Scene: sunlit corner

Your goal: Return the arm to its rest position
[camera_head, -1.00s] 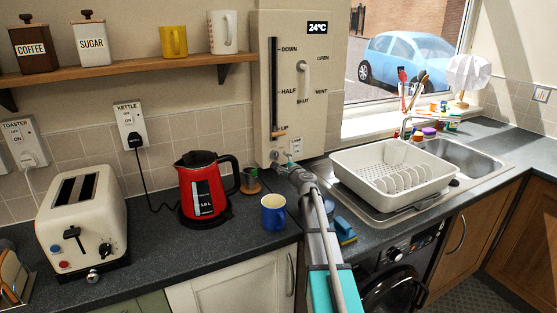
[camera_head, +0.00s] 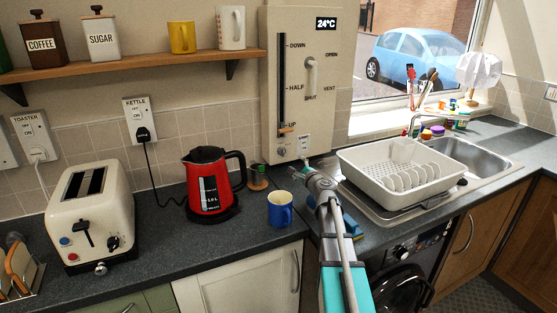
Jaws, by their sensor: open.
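My arm reaches up from the bottom edge, over the counter between the blue mug and the dish rack. My gripper (camera_head: 299,171) is at its far end, small in the view, just below the beige wall panel (camera_head: 304,100). It is open, and I see nothing held in it. The panel has a vertical slider (camera_head: 286,130) low in its slot by the word UP, a round knob (camera_head: 310,63) among the words OPEN, VENT and SHUT, and a display (camera_head: 326,23) reading 24°C.
A blue mug (camera_head: 280,210) and a red kettle (camera_head: 209,190) stand left of my arm. A toaster (camera_head: 90,215) is at left. A shelf (camera_head: 130,66) runs above.

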